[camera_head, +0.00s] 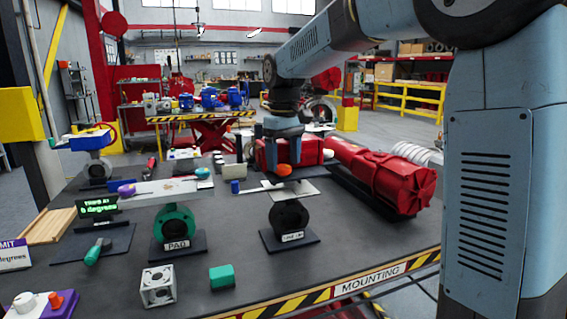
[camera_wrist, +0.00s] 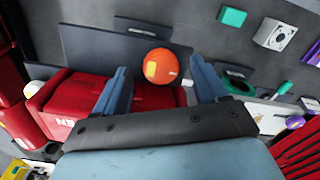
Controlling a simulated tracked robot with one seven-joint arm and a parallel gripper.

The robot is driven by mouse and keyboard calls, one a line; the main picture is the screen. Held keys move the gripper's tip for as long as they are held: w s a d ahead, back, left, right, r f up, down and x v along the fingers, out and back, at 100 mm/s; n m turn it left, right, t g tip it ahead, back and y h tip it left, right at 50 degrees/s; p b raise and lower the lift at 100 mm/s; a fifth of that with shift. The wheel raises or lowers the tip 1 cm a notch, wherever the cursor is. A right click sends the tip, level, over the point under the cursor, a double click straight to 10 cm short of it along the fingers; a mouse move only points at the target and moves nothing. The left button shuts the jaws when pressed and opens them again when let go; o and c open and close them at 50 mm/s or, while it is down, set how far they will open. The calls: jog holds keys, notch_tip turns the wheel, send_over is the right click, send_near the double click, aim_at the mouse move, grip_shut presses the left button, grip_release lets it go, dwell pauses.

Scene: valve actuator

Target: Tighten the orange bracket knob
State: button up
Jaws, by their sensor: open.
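The round orange knob (camera_head: 283,169) sits on a flat pale bracket plate (camera_head: 305,187) on top of a black round valve body (camera_head: 290,215). In the wrist view the orange knob (camera_wrist: 160,65) lies between and beyond my two fingertips, with a lighter yellow-orange patch on it. My gripper (camera_head: 285,145) points down just above the knob. In the wrist view my gripper (camera_wrist: 161,75) is open and its fingers show on either side of the knob, with nothing held. I cannot tell how far the fingertips are above the knob.
A red toolbox (camera_head: 302,152) stands close behind the knob, and a large red actuator (camera_head: 385,178) lies to its right. A green valve (camera_head: 174,222) with a pale plate stands left. A green block (camera_head: 222,276) and a metal cube (camera_head: 158,286) stand in front. The bench right of them is clear.

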jog(key=shift+f, duration=0.8)
jog(key=c, duration=1.1)
